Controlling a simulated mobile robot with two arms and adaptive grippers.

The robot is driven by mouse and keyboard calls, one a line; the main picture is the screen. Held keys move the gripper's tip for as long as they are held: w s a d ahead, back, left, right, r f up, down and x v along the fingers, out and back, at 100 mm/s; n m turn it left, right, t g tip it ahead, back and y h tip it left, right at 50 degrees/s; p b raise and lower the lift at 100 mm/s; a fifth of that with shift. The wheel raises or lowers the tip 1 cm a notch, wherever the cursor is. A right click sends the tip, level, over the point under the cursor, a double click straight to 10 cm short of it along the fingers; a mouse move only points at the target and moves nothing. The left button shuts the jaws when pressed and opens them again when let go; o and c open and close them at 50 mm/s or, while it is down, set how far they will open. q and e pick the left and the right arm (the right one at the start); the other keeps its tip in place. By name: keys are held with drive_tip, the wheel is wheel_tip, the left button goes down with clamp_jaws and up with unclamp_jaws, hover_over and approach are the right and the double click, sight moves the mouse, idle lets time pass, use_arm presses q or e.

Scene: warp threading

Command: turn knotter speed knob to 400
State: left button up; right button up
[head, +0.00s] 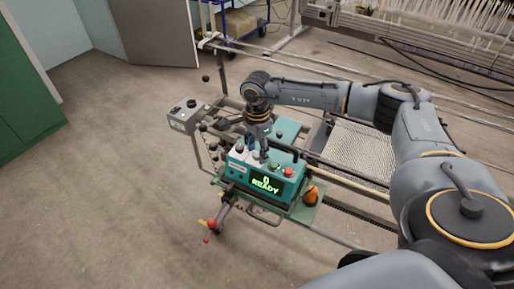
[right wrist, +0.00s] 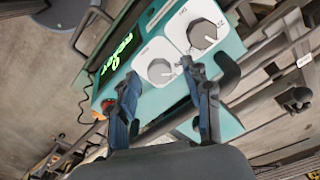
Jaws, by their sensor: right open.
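The teal knotter (head: 238,172) has a dark display (head: 266,184) reading "0" and "READY" in green. In the right wrist view, two grey dials on white plates show: a larger knob (right wrist: 202,33) and a smaller knob (right wrist: 160,71). I cannot read their labels well enough to tell which one sets speed. My right gripper (head: 258,154) points down over the knotter's top; in the head view it hides part of the panel. In the right wrist view its open fingers (right wrist: 160,76) lie on either side of the smaller knob, with nothing gripped. My left gripper is not in view.
A red button (head: 289,172) sits on the knotter's right side, with an orange object (head: 311,195) beside it. A grey control box (head: 185,114) stands at left. Rails and the white-threaded loom (head: 440,25) lie behind. The floor at left is clear.

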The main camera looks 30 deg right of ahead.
drive_tip(key=shift+c, duration=0.4)
clamp_jaws()
drive_tip(key=shift+m, duration=0.3)
drive_tip(key=m+b, duration=0.2)
drive_tip(key=m, duration=0.1)
drive_tip(key=shift+f+b, duration=0.15)
drive_tip(key=shift+b, duration=0.15)
drive_tip(key=m+b, duration=0.2)
drive_tip(key=m, duration=0.3)
drive_tip(key=shift+m+b, duration=0.35)
drive_tip(key=shift+m, duration=0.05)
drive_tip(key=m+b, duration=0.2)
drive_tip(key=m, duration=0.5)
drive_tip(key=m+b, duration=0.1)
drive_tip(key=m, duration=0.2)
drive_tip(key=shift+a+r+m, duration=0.1)
drive_tip(key=shift+r+m, duration=0.1)
drive_tip(key=shift+m, duration=0.1)
